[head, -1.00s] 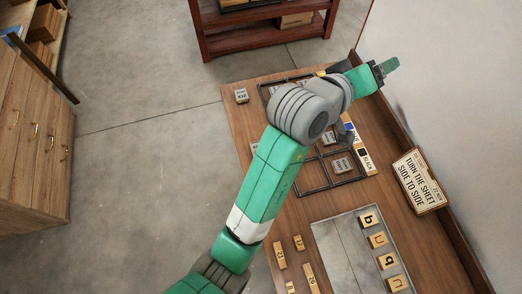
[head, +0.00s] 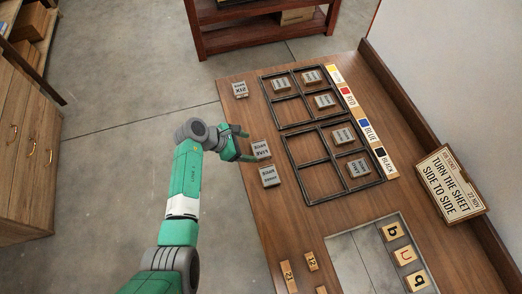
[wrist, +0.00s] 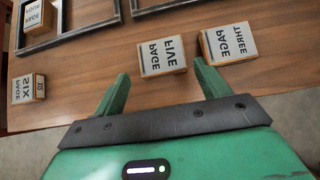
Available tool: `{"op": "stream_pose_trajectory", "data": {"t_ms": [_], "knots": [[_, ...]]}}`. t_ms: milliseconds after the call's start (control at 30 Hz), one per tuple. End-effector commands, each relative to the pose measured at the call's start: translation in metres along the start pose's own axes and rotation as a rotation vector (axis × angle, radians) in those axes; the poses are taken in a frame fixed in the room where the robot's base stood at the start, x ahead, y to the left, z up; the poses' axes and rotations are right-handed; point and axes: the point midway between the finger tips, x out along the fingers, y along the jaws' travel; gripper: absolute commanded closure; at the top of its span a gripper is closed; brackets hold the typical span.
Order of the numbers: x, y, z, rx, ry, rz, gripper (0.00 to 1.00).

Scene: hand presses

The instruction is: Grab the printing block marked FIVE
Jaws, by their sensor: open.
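The block marked PAGE FIVE (wrist: 162,57) has a grey lettered top and wooden sides. It lies near the table's left edge in the head view (head: 261,149). My gripper (head: 248,146) is open and empty beside it, at the table edge. In the wrist view, the green fingers (wrist: 162,70) are spread apart, with the FIVE block just ahead of and between their tips. I cannot tell whether a finger touches it. The PAGE THREE block (wrist: 229,44) lies close by on the right, near the right fingertip.
The PAGE SIX block (wrist: 27,89) lies apart to the left in the wrist view. Dark metal frames (head: 307,149) on the table (head: 290,225) hold several other blocks. Colour labels (head: 366,132) line the frames' far side. A sign (head: 451,184) stands against the back ledge.

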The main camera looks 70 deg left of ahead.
Motion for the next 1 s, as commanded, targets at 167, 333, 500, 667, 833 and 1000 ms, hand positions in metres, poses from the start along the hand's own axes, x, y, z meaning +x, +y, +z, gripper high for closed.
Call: {"op": "stream_pose_trajectory", "data": {"t_ms": [167,333,500,667,833,1000], "knots": [[0.023,-0.002,0.0,0.002,0.001,-0.001,0.25],[0.048,-0.003,0.003,0.002,0.0,0.001,0.25],[0.052,-0.003,0.004,0.001,0.0,0.001,0.25],[0.051,-0.003,0.004,0.002,0.0,0.001,0.37],[0.051,-0.003,0.004,0.002,0.0,0.002,0.61],[0.051,-0.003,0.005,0.002,0.0,0.002,0.61]]}}
